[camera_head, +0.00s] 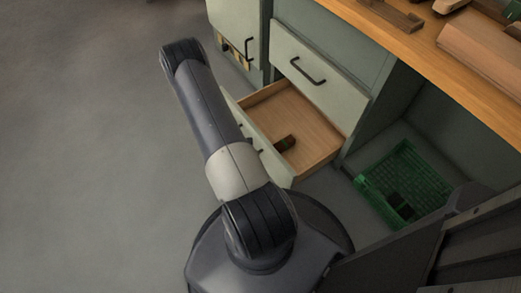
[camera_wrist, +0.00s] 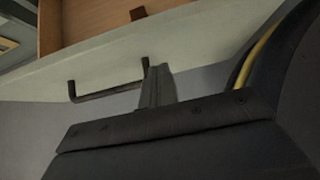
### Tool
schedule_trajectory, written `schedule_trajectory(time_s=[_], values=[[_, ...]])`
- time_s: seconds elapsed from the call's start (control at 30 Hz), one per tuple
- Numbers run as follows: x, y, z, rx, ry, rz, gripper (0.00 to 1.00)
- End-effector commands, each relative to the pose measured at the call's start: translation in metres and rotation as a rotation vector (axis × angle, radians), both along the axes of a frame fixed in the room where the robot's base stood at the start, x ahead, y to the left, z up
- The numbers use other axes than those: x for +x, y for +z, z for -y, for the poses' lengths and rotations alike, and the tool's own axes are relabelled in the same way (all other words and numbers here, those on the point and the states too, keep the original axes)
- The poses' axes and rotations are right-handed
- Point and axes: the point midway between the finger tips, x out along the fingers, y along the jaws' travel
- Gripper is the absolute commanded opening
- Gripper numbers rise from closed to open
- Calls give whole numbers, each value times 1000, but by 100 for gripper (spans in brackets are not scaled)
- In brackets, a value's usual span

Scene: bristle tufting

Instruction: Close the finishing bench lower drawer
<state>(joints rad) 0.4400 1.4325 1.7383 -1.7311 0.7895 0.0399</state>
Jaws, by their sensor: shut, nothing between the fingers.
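The finishing bench's lower drawer (camera_head: 308,143) stands pulled out, its wooden inside showing and a small dark brown item (camera_head: 285,143) lying in it. My arm hides much of its pale green front in the head view. In the wrist view the drawer front (camera_wrist: 190,35) crosses the upper part, with its black bar handle (camera_wrist: 105,95) below. My gripper (camera_wrist: 157,72) is shut and empty, its fingertips beside the right end of the handle, close to the front; I cannot tell if they touch. My gripper is hidden in the head view.
The upper drawer (camera_head: 315,70) above is shut. A pale cabinet front (camera_head: 235,25) with a black handle stands to the left. A green crate (camera_head: 375,187) sits under the wooden benchtop (camera_head: 400,42) at right. The grey floor at left is clear.

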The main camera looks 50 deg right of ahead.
Motion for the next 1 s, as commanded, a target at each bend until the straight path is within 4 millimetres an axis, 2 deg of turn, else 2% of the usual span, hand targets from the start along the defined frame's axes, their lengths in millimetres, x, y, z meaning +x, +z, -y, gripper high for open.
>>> schedule_trajectory(time_s=[0.1, 0.3, 1.0], values=[[-5, 2, 16, -2, -4, 2, 0], [-10, 2, 32, -1, -2, 2, 0], [-11, 2, 37, 0, 0, 1, 0]])
